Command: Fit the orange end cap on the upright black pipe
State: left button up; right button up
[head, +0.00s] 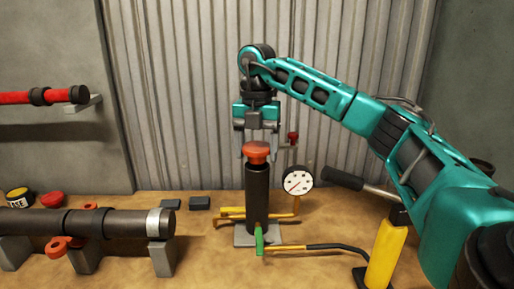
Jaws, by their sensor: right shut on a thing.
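The upright black pipe (257,195) stands on a grey base plate (243,240) in the middle of the head view. The orange end cap (257,149) shows directly at the pipe's top, in line with it. No gap shows between cap and pipe, but I cannot tell how far the cap is seated. My right gripper (257,153) points straight down from above, with one finger on each side of the cap, and is shut on it. My left gripper is not in view.
A pressure gauge (298,180) on brass piping stands close right of the pipe. A green-handled valve (260,241) is at its foot. A yellow hand pump (386,250) stands to the right. A horizontal black pipe (120,222) rests on blocks at left. Corrugated wall (190,100) is behind.

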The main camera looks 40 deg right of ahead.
aim_at(257, 162)
jog(key=shift+p, duration=0.35)
jog(key=shift+f, duration=0.5)
dwell(0.4)
jog(key=shift+f+b, duration=0.8)
jog(key=shift+f, duration=0.55)
jog(key=o, duration=1.3)
jog(key=shift+r, duration=0.1)
notch_tip(257, 162, up, 10)
jog(key=p, duration=0.3)
jog(key=shift+r, duration=1.35)
